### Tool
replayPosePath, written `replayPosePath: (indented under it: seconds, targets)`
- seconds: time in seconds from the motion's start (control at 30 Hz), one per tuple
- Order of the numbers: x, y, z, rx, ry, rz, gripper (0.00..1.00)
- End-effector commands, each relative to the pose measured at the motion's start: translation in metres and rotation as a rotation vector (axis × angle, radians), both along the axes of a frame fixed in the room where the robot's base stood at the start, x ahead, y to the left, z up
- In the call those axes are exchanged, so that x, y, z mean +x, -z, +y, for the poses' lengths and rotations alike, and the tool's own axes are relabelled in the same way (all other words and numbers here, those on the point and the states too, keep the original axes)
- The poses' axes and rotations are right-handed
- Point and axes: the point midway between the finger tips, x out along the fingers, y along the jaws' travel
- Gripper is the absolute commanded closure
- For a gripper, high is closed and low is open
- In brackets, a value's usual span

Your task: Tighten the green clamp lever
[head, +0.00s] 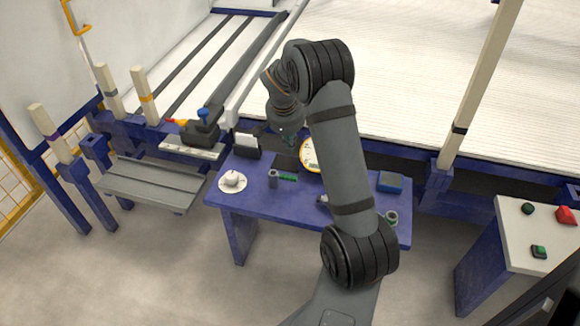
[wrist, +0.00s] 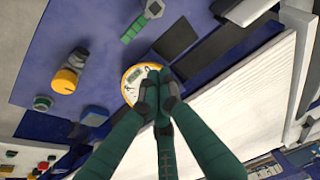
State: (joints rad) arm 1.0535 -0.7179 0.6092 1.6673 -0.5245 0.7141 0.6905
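A small green piece (head: 288,177) lies on the blue table (head: 235,199) beside a grey cylinder (head: 272,178). The green piece also shows in the wrist view (wrist: 135,28); whether it is a lever I cannot tell. My gripper (head: 288,138) hangs over the back of the table. In the wrist view its dark green fingers (wrist: 162,88) are drawn together at the tips with nothing seen between them. The tips overlap the edge of a yellow-rimmed dial (wrist: 131,86) in the picture; contact cannot be told.
A blue-handled device (head: 204,128) is on the left bench. A large ribbed white bed (head: 430,80) lies behind. My arm hides part of the table.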

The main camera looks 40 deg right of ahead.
Motion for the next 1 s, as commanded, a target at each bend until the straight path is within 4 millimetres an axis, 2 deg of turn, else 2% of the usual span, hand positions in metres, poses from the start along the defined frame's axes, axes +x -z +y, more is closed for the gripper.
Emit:
replayPosePath:
  seconds: [0.37,0.53,0.9,1.0]
  targets:
    - [0.001,0.006,-0.001,0.001,-0.002,0.002,1.00]
    - [0.004,0.029,-0.007,0.001,-0.003,0.004,1.00]
    - [0.019,0.100,-0.026,0.001,-0.004,0.002,1.00]
    - [0.009,0.096,-0.011,0.000,-0.007,0.000,1.00]
